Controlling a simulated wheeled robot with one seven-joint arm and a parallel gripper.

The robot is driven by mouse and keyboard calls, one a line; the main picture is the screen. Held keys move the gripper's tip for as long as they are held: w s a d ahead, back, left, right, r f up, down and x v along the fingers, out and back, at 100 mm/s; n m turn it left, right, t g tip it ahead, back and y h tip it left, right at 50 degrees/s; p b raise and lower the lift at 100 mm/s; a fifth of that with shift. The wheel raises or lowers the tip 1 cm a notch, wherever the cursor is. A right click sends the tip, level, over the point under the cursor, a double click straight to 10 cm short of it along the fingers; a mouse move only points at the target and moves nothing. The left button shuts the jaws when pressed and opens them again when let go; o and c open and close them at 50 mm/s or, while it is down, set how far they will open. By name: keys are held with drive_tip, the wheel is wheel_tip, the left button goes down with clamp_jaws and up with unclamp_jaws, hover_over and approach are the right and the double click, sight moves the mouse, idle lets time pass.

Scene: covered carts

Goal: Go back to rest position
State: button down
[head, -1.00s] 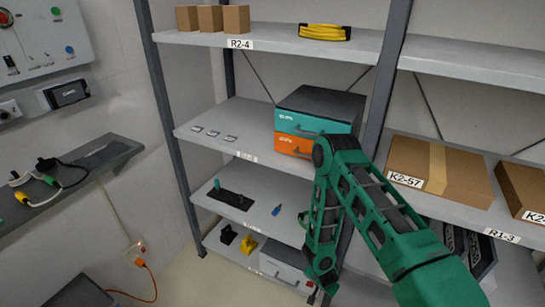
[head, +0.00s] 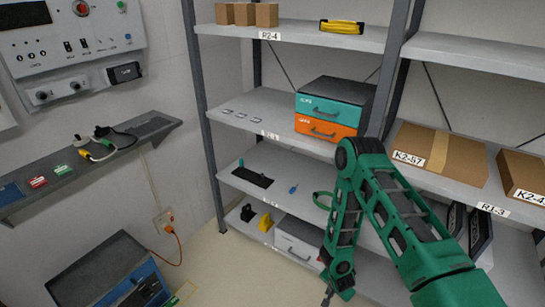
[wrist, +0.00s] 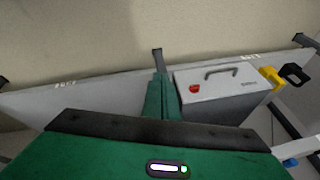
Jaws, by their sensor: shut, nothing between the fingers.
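My green arm reaches in from the lower right of the head view, folded at the elbow in front of the shelf rack. My gripper (head: 328,297) hangs low at the end of it, small and partly cut by the view, near the bottom shelf. In the wrist view my gripper (wrist: 158,55) shows as a narrow green and grey finger shape, shut and empty. A grey case (wrist: 222,88) with a handle and a red spot lies just right of it there. The same case (head: 298,242) is on the bottom shelf in the head view; I cannot tell the exact gap.
The rack holds a teal drawer box (head: 333,107), an orange drawer (head: 325,129) and cardboard boxes (head: 440,155). A wall shelf (head: 100,165) with cables is at left. An open blue case (head: 110,280) stands lower left. Bare floor (head: 215,255) lies between.

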drive_tip(key=w+d+r+g+h, duration=0.1)
drive_tip(key=d+r, duration=0.4)
drive_tip(key=r, duration=0.4)
drive_tip(key=w+d+r+n, duration=0.15)
drive_tip(key=d+r, duration=0.25)
drive_tip(key=r, duration=0.5)
drive_tip(key=w+d+r+m+g+h, duration=0.1)
drive_tip(key=w+d+r, duration=0.1)
drive_tip(key=d+r, duration=0.5)
drive_tip(key=s+d+r, duration=0.1)
drive_tip(key=s+r, duration=0.2)
drive_tip(key=r, duration=0.3)
drive_tip(key=s+d+r+g, duration=0.1)
drive_tip(key=s+r, duration=0.2)
drive_tip(key=r, duration=0.3)
drive_tip(key=s+d+r, duration=0.2)
drive_tip(key=s+r, duration=0.1)
drive_tip(key=r, duration=0.3)
drive_tip(key=s+a+r+y, duration=0.1)
drive_tip(key=s+r, duration=0.4)
drive_tip(key=s, duration=0.3)
drive_tip(key=s+a+r+n+y, duration=0.1)
drive_tip(key=s+r, duration=0.4)
drive_tip(key=s, duration=0.3)
drive_tip(key=s+a+r+n+g+y, duration=0.1)
drive_tip(key=s+r, duration=0.4)
drive_tip(key=s, duration=0.3)
drive_tip(key=shift+n, duration=0.25)
